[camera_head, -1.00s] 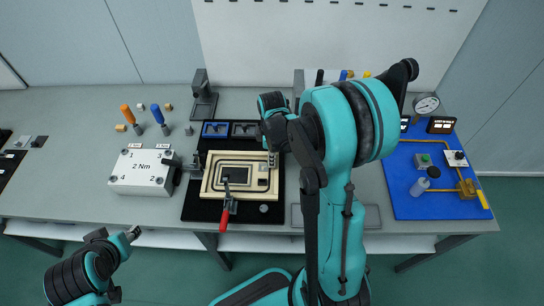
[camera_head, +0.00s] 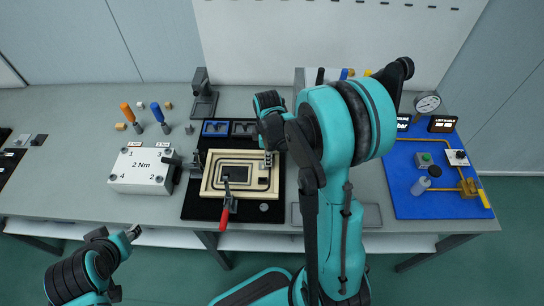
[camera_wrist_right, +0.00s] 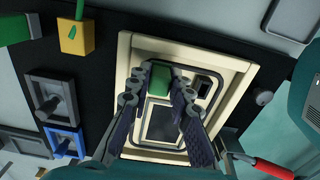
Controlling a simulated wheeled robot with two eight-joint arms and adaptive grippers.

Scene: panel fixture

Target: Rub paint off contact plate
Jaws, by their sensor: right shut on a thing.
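A cream panel (camera_head: 212,187) with a dark gasket line lies on a black mat (camera_head: 200,211). A dark rectangular plate (camera_head: 235,173) sits in its middle and also shows in the right wrist view (camera_wrist_right: 161,124). My right gripper (camera_head: 268,160) is over the panel's right side. In the right wrist view, my right gripper (camera_wrist_right: 161,88) is shut on a green block (camera_wrist_right: 160,80), over the panel beside the dark plate. I cannot tell whether the block touches the panel. My left gripper (camera_head: 134,232) is away from the panel, in front of the bench; its jaws are too small to read.
A red-handled clamp (camera_head: 225,214) reaches over the panel's front edge. A white 2 Nm block (camera_head: 141,171) stands left. Blue (camera_head: 215,129) and grey holders stand behind the panel. A blue board (camera_head: 410,202) with a bottle and valve is at right.

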